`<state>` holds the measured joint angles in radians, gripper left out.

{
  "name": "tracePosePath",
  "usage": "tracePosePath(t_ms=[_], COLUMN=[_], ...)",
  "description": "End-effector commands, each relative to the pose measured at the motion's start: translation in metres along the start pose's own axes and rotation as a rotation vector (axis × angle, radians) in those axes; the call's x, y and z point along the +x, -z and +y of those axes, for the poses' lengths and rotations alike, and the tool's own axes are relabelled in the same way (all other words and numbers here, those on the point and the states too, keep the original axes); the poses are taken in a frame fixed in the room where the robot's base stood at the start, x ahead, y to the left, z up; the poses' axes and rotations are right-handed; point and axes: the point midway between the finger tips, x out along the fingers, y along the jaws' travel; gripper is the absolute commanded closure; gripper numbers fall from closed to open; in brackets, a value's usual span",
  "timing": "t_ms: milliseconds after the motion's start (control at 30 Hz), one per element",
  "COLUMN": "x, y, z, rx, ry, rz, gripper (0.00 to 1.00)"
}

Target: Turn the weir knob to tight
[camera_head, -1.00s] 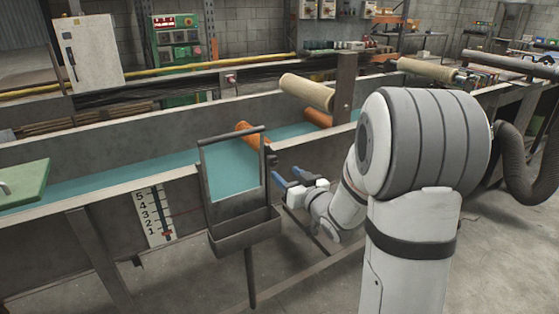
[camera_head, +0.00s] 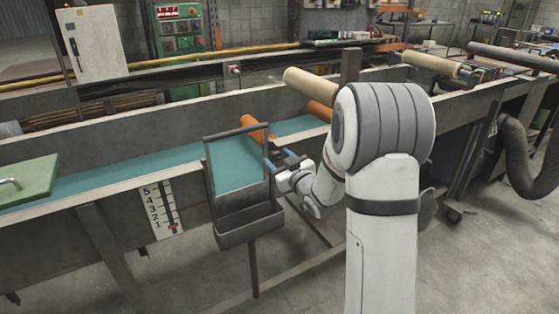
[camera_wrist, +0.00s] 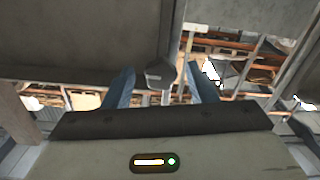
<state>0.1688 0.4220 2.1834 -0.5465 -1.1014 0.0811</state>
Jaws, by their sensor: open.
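A dark grey knob (camera_wrist: 160,72) shows in the wrist view, between and a little beyond the two blue fingers of my gripper (camera_wrist: 160,84). It looks apart from both fingers. In the head view my gripper (camera_head: 279,161) is beside the right post of a dark metal frame (camera_head: 237,130) on the near wall of the trough. The gripper is open and holds nothing. In the head view the knob is too small and too covered by the fingers to make out. I cannot tell its turned setting.
The long trough (camera_head: 110,200) holds teal liquid and orange rollers (camera_head: 252,127). A grey tray (camera_head: 249,230) hangs below the frame. A number scale (camera_head: 162,210) is on the trough's near wall. A green lid (camera_head: 28,182) lies at left. Floor in front is clear.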

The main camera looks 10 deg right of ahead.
Motion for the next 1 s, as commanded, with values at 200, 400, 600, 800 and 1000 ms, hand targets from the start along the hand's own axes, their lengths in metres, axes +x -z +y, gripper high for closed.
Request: tracePosePath(t_ms=[200, 400, 600, 800, 1000], x=[-0.0001, -0.0002, -0.0002, -0.0002, -0.0003], y=[-0.0001, -0.0001, -0.0001, 0.0, -0.0003], z=[0.0, 0.0, 0.0, 0.0001, 0.0001], rx=[0.0, 0.001, 0.001, 0.002, 0.036], ry=[0.0, 0.0, 0.0, 0.0, 0.0], rz=[0.0, 0.0, 0.0, 0.0, 0.0], gripper=[0.52, 0.68, 0.84, 0.93, 0.93])
